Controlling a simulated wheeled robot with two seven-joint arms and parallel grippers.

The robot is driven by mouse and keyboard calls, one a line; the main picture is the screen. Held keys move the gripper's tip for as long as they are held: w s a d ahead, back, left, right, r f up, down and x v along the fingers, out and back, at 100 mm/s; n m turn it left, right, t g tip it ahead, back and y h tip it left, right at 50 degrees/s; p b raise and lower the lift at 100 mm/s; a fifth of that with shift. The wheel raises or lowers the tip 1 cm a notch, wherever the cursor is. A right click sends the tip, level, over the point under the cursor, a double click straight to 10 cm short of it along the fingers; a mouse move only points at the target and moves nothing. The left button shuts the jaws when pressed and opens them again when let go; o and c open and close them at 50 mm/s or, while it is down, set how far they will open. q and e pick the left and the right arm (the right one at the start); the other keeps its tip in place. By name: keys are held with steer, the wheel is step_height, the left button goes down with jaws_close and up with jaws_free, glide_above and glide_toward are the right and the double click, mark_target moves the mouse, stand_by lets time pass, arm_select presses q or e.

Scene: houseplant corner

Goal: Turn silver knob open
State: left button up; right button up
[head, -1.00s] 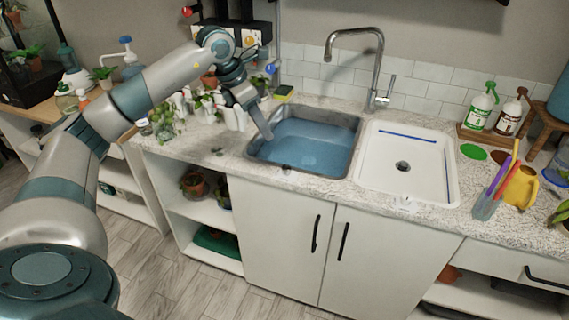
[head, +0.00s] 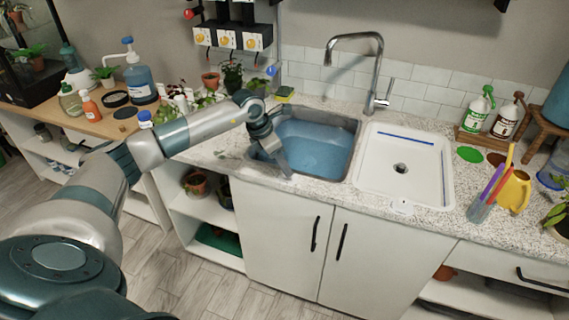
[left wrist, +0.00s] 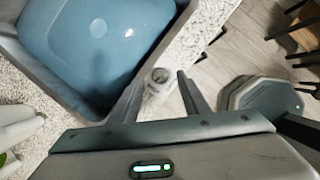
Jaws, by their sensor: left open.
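The silver knob (left wrist: 160,76) is a small round cap on a pale plate at the counter's front edge, before the filled sink, in the left wrist view. It shows between the two fingers of my left gripper (left wrist: 159,82), which is open. I cannot tell how far the fingertips are from it. In the head view my left gripper (head: 285,168) points down over the sink's front left edge and hides the knob. The blue water in the sink (head: 316,148) shows in both views. My right gripper is not in view.
A tall faucet (head: 378,75) stands behind the sink. A white basin (head: 372,170) lies to its right, with a small pale fitting (head: 403,206) at the counter front. Bottles stand at the back right. Small potted plants and pale containers crowd the counter left of the sink.

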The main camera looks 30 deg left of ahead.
arm_select(q)
steer(key=shift+x, duration=1.2)
steer(key=c, duration=1.1)
steer(key=shift+o, duration=0.2)
